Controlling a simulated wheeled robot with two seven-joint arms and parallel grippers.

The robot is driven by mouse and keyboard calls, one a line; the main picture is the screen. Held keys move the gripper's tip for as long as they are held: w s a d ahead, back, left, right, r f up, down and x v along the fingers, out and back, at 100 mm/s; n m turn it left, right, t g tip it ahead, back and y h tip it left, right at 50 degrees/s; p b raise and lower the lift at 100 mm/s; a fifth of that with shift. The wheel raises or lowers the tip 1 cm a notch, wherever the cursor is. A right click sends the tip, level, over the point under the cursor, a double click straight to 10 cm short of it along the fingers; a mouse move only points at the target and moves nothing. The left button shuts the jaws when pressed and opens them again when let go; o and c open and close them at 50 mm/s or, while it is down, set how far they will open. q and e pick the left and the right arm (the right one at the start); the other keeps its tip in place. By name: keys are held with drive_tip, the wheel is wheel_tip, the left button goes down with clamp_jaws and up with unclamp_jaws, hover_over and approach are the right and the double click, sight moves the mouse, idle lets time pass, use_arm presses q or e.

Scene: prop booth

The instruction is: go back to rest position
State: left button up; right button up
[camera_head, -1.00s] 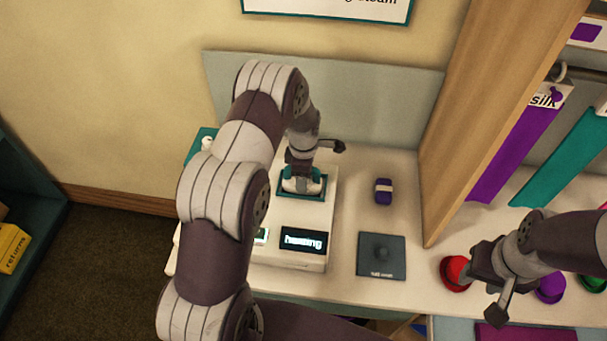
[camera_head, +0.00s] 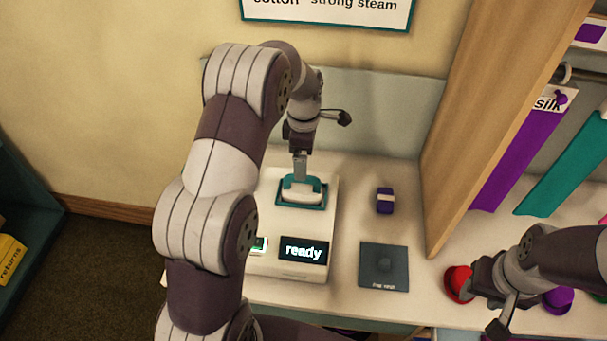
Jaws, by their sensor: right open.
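My left gripper (camera_head: 300,168) points down just above the teal-handled steamer head (camera_head: 302,190), which sits in the teal-rimmed cradle of the white machine (camera_head: 320,215). Its fingers show edge-on, so their gap cannot be made out. The machine's dark display (camera_head: 302,250) reads "ready".
A dark square pad (camera_head: 384,267) and a small purple-and-white roll (camera_head: 385,200) lie right of the machine. A wooden divider (camera_head: 480,130) stands between my arms. Purple (camera_head: 515,160) and teal (camera_head: 570,165) strips hang beyond it. The counter between is mostly clear.

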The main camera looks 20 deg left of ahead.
use_arm(q)
drive_tip(key=shift+r, duration=0.7)
drive_tip(key=shift+w+m, duration=0.25)
drive_tip(key=shift+m, duration=0.75)
drive_tip(key=s+d+r+m, duration=0.1)
drive_tip(key=s+d+m, duration=0.1)
drive_tip(key=s+m, duration=0.7)
drive_tip(key=s+d+r+m+t, duration=0.1)
drive_tip(key=s+d+m, duration=0.2)
drive_tip(key=s+m, duration=0.7)
drive_tip(key=shift+s+d+r, duration=0.25)
drive_tip(key=shift+s+d, duration=0.05)
drive_tip(key=shift+s, duration=0.85)
